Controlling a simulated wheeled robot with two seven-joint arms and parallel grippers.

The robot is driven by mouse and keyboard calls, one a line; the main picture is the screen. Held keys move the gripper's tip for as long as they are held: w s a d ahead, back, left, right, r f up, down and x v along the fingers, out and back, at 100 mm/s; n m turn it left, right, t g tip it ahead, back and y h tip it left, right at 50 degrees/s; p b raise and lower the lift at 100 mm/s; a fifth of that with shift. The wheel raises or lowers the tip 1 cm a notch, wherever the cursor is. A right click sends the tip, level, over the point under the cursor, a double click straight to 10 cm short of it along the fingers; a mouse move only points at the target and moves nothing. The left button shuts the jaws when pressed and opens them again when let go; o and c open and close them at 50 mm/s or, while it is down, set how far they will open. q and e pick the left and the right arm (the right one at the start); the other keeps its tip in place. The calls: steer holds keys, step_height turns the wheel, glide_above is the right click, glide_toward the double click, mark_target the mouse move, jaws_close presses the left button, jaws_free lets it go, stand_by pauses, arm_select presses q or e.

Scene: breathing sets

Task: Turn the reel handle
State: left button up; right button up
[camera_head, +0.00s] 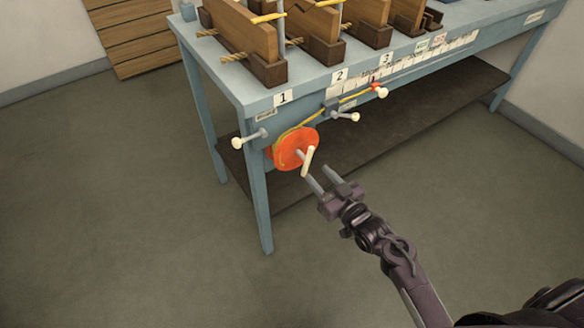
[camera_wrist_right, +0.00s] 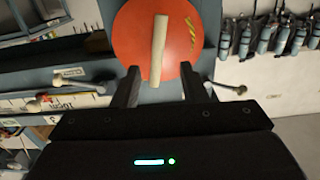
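The orange reel (camera_head: 295,148) is mounted on the front of the blue table, near its left leg. Its pale handle (camera_head: 308,162) stands out from the reel toward my right gripper. My right gripper (camera_head: 318,178) is open, with its fingertips close to the handle. In the right wrist view the reel (camera_wrist_right: 178,35) fills the top middle, and the handle (camera_wrist_right: 159,48) lies between the two open fingers (camera_wrist_right: 168,85), with gaps on both sides. I cannot tell whether the handle's end is inside the finger depth. My left gripper is not in view.
The blue table (camera_head: 262,190) carries wooden blocks (camera_head: 245,32) with ropes on top. White-knobbed levers (camera_head: 249,138) stick out of its front on both sides of the reel. A dark lower shelf (camera_head: 400,130) lies underneath. The floor (camera_head: 150,230) in front is clear.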

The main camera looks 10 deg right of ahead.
mark_target(309, 163)
steer(key=x, duration=0.7)
steer(key=shift+w+d+f, duration=0.1)
steer(key=shift+w, duration=0.2)
